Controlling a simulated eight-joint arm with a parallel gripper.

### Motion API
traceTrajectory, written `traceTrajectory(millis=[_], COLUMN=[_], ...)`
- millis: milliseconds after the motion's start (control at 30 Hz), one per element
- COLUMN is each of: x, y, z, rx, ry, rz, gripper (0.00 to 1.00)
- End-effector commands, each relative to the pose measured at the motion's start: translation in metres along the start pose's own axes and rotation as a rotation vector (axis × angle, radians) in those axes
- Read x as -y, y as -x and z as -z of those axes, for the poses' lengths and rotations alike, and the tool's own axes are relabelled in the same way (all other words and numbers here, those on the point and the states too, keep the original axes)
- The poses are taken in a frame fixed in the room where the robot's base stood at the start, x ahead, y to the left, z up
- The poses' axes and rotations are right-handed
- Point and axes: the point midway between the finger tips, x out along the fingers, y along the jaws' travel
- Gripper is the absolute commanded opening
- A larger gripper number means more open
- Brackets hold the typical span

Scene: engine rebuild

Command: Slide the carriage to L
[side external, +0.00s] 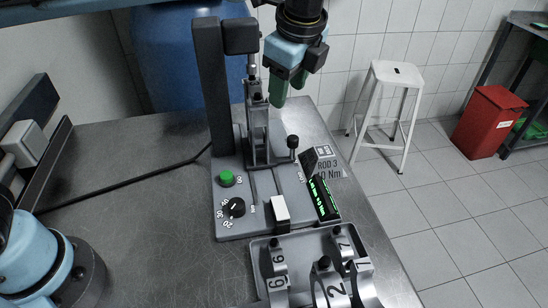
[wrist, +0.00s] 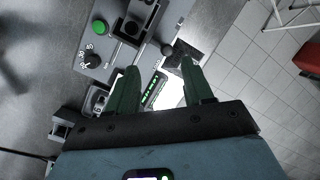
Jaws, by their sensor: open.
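The fixture base (side external: 235,195) is a grey plate on the metal bench. A grey metal carriage (side external: 258,135) appears to stand upright over the slots in it, beside a tall dark column (side external: 212,90). A black ball knob (side external: 292,142) sticks out on its right; the knob also shows in the wrist view (wrist: 167,48). The small slot markings are too small to read surely, so I cannot tell which is L. My gripper (side external: 288,84) has two green fingers, open and empty, above and behind the knob. In the wrist view, my gripper (wrist: 160,68) has its fingertips apart, touching nothing.
A green button (side external: 227,178), black dial (side external: 234,207), pale block (side external: 280,208) and lit green display (side external: 323,198) sit on the base. A tray (side external: 258,262) of numbered metal caps is in front. A white stool (side external: 398,75) and red bin (side external: 488,120) stand beyond the bench.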

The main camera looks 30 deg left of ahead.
Motion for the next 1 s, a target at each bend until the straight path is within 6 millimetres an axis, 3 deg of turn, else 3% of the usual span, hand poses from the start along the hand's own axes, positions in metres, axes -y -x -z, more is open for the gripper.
traceTrajectory(millis=[133, 333, 567, 1000], x=[0.010, 0.013, 0.013, 0.011], y=[-0.005, -0.009, -0.023, -0.098], z=[0.030, 0.047, 0.046, 0.035], rx=[0.074, 0.124, 0.129, 0.128], ry=[-0.194, -0.320, -0.332, -0.330], rz=[-0.026, -0.049, -0.052, -0.051], gripper=[0.51, 0.51, 0.51, 0.51])
